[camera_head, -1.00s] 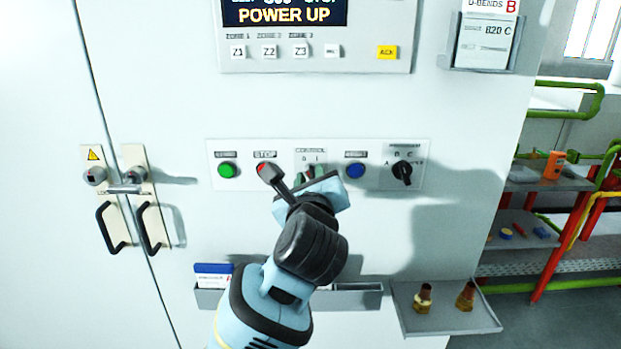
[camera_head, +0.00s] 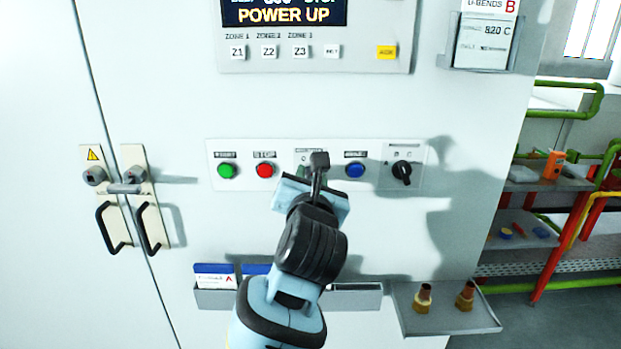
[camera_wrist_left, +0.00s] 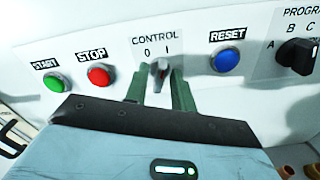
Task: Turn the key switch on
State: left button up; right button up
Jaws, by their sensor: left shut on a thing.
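The grey key switch (camera_wrist_left: 159,72) sits under the CONTROL label in the left wrist view, below the marks 0 and I. My left gripper (camera_wrist_left: 158,88) has its two green fingers on either side of the key and is shut on it. The key stands nearly upright in that view, its upper end towards the I side. In the head view my left gripper (camera_head: 314,174) is at the middle of the button panel (camera_head: 218,181), and its own parts hide the key. My right gripper is not in view.
A green START button (camera_head: 228,170) and red STOP button (camera_head: 265,170) are left of the key. A blue RESET button (camera_head: 355,170) and black PROGRAM selector (camera_head: 402,172) are on its right. A shelf (camera_head: 445,326) with two brass parts juts out below.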

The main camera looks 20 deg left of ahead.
pick_arm(q)
jog(key=shift+m, duration=0.9)
jog(key=o, duration=0.6)
jog(key=shift+o, duration=0.2)
jog(key=v, duration=0.7)
jog(key=shift+s, duration=0.4)
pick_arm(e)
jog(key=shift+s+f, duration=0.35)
pick_arm(q)
jog(key=shift+d, duration=0.1)
